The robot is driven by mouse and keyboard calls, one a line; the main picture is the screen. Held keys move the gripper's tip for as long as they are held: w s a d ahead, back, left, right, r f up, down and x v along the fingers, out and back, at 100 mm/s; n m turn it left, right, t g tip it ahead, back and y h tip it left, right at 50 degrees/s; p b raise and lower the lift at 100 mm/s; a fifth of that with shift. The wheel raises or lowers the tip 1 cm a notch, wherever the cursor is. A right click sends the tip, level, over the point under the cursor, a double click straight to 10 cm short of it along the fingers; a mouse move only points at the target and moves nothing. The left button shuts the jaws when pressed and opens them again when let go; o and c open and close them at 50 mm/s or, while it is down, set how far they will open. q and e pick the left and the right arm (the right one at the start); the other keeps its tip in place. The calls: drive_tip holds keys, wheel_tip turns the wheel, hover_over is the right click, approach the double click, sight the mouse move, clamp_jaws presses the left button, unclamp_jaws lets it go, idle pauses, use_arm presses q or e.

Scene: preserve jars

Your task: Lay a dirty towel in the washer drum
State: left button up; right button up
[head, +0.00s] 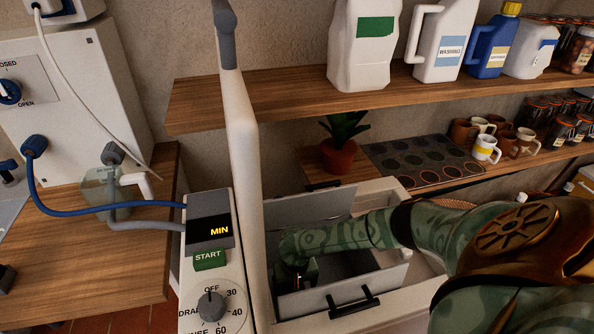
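The washer (255,280) is a white top-opening machine in the lower middle, with an opening between grey-white flaps. My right arm comes in from the right and reaches down into this opening. Its gripper (304,275) is low inside, mostly hidden by the arm and in shadow; only a small gold-coloured part shows. I cannot see whether its fingers are open or hold anything. No towel can be made out. My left gripper is out of the picture.
The washer's panel has a dial (211,306) and a START button (210,260). A near flap with a black handle (353,302) and a white upright post (243,150) border the opening. Bottles (438,45), mugs (485,149), jars and a potted plant (339,150) stand behind.

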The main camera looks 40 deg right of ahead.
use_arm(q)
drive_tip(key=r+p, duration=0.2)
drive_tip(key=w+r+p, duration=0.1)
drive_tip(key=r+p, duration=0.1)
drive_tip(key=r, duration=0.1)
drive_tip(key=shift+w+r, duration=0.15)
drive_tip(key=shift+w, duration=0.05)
use_arm(e)
wheel_tip(320, 180, up, 10)
drive_tip(key=shift+f, duration=0.15)
